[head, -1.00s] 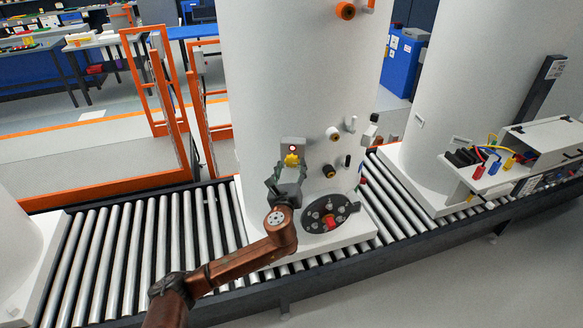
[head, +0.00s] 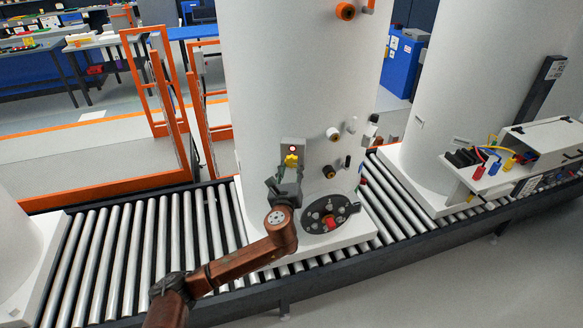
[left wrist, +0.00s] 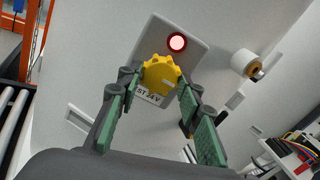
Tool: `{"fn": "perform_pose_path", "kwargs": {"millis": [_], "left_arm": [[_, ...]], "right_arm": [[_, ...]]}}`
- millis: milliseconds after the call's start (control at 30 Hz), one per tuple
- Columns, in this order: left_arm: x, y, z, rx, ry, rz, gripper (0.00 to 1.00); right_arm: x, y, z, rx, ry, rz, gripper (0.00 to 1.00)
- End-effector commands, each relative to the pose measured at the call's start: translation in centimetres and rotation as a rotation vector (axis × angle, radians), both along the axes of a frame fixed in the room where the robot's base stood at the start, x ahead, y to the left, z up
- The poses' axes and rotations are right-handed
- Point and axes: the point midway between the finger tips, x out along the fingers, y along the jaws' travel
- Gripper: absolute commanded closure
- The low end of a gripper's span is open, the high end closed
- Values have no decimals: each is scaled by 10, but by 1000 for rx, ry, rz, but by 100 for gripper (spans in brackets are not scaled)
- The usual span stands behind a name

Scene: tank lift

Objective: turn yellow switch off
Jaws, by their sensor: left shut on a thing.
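The yellow switch (head: 291,160) is a toothed knob on a grey plate (head: 293,145) fixed to the white tank (head: 290,90). A round light (head: 292,148) with a red ring glows above it. In the left wrist view the yellow switch (left wrist: 162,76) sits between the fingertips, below the lit light (left wrist: 177,42). A label reading "ST 24V" (left wrist: 148,96) is partly covered by the knob. My left gripper (head: 287,177) reaches it from below and is shut on the knob; it also shows in the left wrist view (left wrist: 158,85). My right gripper is out of view.
A dark round flange (head: 345,207) with a red part is just right of my left wrist. Several knobs and stubs (head: 333,133) stick out of the tank to the right. The tank stands on a roller conveyor (head: 130,255). Orange frames (head: 165,100) stand behind it.

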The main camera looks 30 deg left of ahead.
Motion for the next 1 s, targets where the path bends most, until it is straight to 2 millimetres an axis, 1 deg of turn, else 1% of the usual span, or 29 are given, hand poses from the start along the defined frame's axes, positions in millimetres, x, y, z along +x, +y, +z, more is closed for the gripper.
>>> {"fn": "perform_pose_path", "kwargs": {"millis": [167, 367, 700, 1000], "left_arm": [[0, 1, 0, -20, -8, 2, 91], [0, 0, 1, -98, -45, 1, 91], [0, 0, 1, -359, -168, 3, 91], [0, 0, 0, -618, -293, 4, 91]], "right_arm": [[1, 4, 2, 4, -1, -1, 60], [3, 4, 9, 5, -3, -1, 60], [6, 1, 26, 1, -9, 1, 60], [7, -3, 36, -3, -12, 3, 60]]}}
